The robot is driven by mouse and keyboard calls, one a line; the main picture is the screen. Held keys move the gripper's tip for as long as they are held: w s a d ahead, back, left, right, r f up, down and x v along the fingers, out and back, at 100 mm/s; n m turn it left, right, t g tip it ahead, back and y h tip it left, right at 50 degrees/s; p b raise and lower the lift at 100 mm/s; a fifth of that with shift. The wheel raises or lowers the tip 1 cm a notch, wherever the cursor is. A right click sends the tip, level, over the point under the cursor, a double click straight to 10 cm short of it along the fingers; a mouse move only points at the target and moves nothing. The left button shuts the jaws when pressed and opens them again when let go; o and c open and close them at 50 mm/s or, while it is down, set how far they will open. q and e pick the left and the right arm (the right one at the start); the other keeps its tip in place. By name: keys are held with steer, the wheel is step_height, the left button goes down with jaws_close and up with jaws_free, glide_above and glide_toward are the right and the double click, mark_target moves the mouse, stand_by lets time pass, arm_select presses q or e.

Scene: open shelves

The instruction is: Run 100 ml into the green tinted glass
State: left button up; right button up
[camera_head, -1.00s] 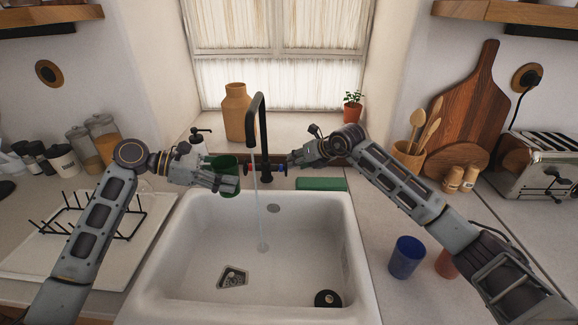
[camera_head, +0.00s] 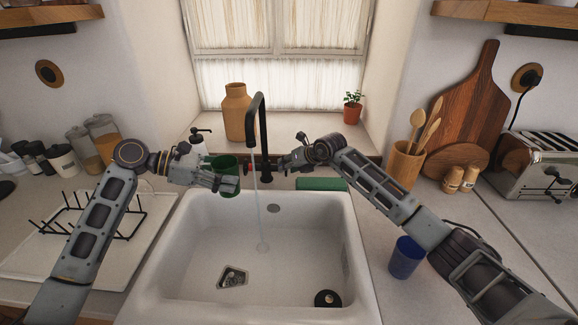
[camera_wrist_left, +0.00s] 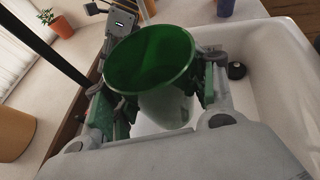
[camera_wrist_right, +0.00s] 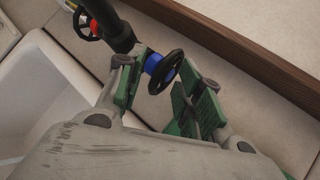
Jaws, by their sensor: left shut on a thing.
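My left gripper (camera_head: 230,182) is shut on the green tinted glass (camera_head: 222,163), held upright over the sink's back left. In the left wrist view the glass (camera_wrist_left: 150,60) shows its open mouth; no water level can be made out. Water (camera_head: 257,205) runs from the black tap (camera_head: 262,130) into the sink, just right of the glass. My right gripper (camera_head: 284,163) is at the tap's right side. In the right wrist view its fingers are apart, with the blue-hubbed black handwheel (camera_wrist_right: 164,72) between and ahead of them. A red-hubbed handwheel (camera_wrist_right: 94,27) is farther left.
The white sink (camera_head: 345,265) lies below both grippers. A blue cup (camera_head: 405,258) stands on the right counter beside my right arm. A dish rack (camera_head: 80,215) is at left.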

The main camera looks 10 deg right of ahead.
jaws_close()
steer(key=shift+w+r+g, duration=0.1)
steer(key=shift+g, duration=0.3)
steer(key=shift+w+d+r+m+g, duration=0.1)
steer(key=shift+w+m+g, duration=0.3)
steer(key=shift+g, duration=0.45)
steer(key=shift+w+d+r+m+g, duration=0.1)
steer(key=shift+w+m+g, duration=0.25)
steer(key=shift+g, duration=0.5)
steer(key=shift+g+y, duration=0.3)
steer(key=shift+g, duration=0.2)
jaws_free()
steer(key=shift+a, duration=0.1)
steer(key=shift+r, duration=0.1)
